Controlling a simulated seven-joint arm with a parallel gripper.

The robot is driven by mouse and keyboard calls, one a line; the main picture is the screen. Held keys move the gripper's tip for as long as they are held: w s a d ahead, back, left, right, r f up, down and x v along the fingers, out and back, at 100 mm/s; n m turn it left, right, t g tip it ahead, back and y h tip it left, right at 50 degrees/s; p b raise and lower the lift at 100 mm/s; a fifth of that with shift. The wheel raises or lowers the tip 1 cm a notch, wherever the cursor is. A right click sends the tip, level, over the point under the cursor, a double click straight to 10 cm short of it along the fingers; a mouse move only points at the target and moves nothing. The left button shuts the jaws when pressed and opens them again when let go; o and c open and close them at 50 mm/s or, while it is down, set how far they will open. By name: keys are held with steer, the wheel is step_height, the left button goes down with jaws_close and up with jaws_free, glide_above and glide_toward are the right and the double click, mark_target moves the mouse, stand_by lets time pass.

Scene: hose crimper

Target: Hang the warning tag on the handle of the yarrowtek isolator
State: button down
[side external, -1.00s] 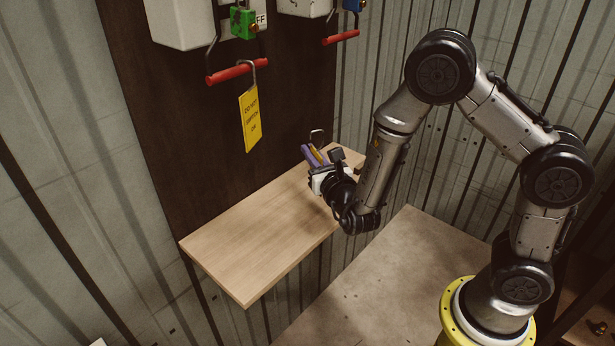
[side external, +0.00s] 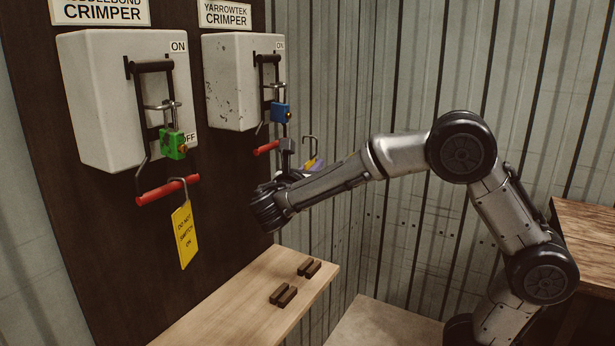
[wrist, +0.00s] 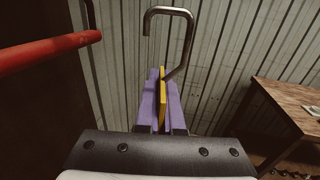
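The yellow warning tag (wrist: 162,100) stands edge-on between the purple fingers of my gripper (wrist: 160,112), which is shut on it. Its open metal hook (wrist: 188,28) points up above the fingers. In the side external view only a bit of the tag (side external: 310,163) and its hook (side external: 310,142) show behind my wrist. The yarrowtek isolator (side external: 236,85) is a worn white box under the YARROWTEK CRIMPER sign, with a blue padlock (side external: 281,113). Its red handle (side external: 266,148) hangs below, left of the hook and apart from it. The handle (wrist: 45,52) is at the left in the wrist view.
Another white isolator (side external: 105,95) at the left has a green padlock (side external: 174,145) and a red handle (side external: 165,189) with a yellow DO NOT SWITCH ON tag (side external: 184,235) on it. Dark blocks (side external: 284,295) sit on the wooden shelf (side external: 225,310) below. A wooden table (side external: 590,225) stands right.

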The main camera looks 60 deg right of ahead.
steer(key=w+f, duration=0.1)
steer(key=w, duration=0.8)
steer(key=shift+w+f, duration=0.3)
stand_by(0.6)
steer(key=c, duration=1)
jaws_free()
